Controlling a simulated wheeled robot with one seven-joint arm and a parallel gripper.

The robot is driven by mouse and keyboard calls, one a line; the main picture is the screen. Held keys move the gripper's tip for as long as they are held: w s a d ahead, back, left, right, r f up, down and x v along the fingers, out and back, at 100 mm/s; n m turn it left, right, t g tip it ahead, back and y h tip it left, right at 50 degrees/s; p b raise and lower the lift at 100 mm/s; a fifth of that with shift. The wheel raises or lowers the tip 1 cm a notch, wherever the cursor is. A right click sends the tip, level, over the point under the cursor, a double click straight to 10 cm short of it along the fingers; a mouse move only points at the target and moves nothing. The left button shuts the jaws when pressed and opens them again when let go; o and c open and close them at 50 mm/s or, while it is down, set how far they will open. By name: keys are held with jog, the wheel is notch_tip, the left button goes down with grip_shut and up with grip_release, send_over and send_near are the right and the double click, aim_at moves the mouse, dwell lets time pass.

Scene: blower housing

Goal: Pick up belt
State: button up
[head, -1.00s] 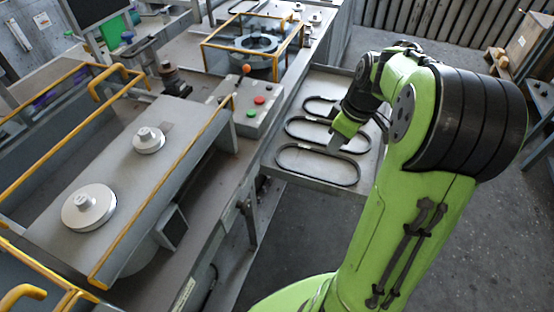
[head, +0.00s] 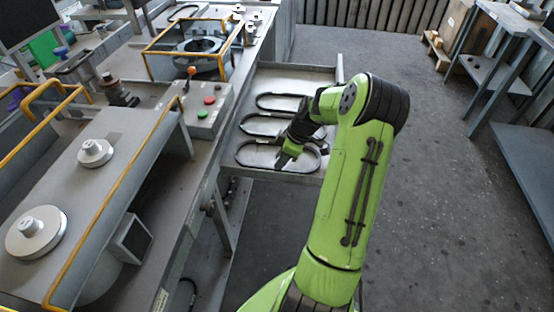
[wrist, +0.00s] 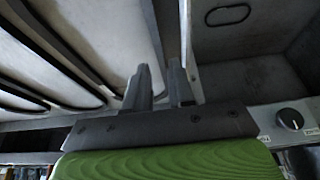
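Three black oval belts lie in a row on a pale metal tray (head: 300,77). They are the nearest belt (head: 237,154), the middle belt (head: 241,124) and the far belt (head: 257,101). My gripper (head: 283,161) is low over the nearest belt, and my arm hides the right parts of the belts. In the wrist view my gripper (wrist: 160,85) shows two grey fingers with a gap between them. A dark belt edge (wrist: 154,28) runs down toward that gap. Whether it lies between the fingers is unclear.
A control box (head: 205,108) with red and green buttons stands left of the tray. A yellow-framed fixture (head: 200,46) is on the bench behind it. Workbenches stand at the far right. The floor (head: 430,200) between is clear.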

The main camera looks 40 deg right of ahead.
jog(key=x, duration=0.3)
jog(key=shift+c, duration=0.4)
grip_shut()
notch_tip(320, 180, up, 23)
jog(key=p, duration=0.9)
